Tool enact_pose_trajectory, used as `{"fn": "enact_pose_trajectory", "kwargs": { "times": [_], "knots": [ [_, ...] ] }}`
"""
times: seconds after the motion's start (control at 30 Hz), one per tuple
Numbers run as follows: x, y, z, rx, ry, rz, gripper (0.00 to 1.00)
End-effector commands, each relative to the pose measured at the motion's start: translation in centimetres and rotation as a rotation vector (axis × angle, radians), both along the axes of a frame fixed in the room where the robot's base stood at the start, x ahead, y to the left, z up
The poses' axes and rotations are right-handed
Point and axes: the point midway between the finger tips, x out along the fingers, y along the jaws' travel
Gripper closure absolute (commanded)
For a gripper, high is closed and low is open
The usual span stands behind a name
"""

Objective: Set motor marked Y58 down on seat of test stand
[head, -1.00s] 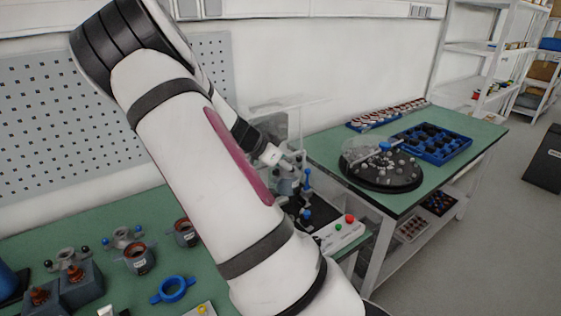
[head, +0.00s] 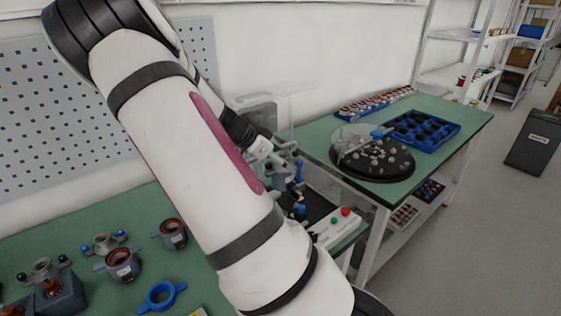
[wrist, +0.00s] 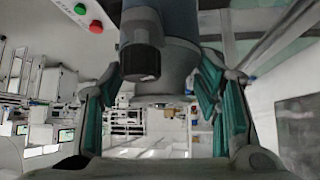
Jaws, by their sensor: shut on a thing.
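My gripper (wrist: 163,82) is shut on a grey motor (wrist: 176,62); teal-padded fingers stand on either side of it in the wrist view. No Y58 mark can be read on it. In the head view my arm hides most of the gripper and motor. They are at the test stand (head: 338,228), whose pale panel carries a red and a green button. The panel (wrist: 78,20) also shows at the upper left of the wrist view. The seat is hidden, so I cannot tell whether the motor touches it.
On the green bench at left are copper-wound motors (head: 122,266), a blue ring with handles (head: 162,296) and a dark block (head: 62,300). A clear guard (head: 285,103) stands behind the stand. A round black turntable (head: 372,168) and blue tray (head: 424,128) occupy the right table.

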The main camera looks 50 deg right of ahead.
Motion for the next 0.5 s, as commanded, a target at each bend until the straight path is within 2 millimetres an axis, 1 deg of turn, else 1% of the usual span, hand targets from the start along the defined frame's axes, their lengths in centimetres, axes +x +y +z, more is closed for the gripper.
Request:
{"fn": "enact_pose_trajectory", "kwargs": {
  "times": [0.03, 0.17, 0.5],
  "knots": [
    [-0.2, -0.3, 0.1, -0.003, -0.002, -0.006, 1.00],
    [-0.2, -0.3, -0.3, -0.004, -0.001, -0.007, 1.00],
    [-0.1, -0.2, -3.0, -0.002, 0.000, -0.006, 1.00]
  ]
}}
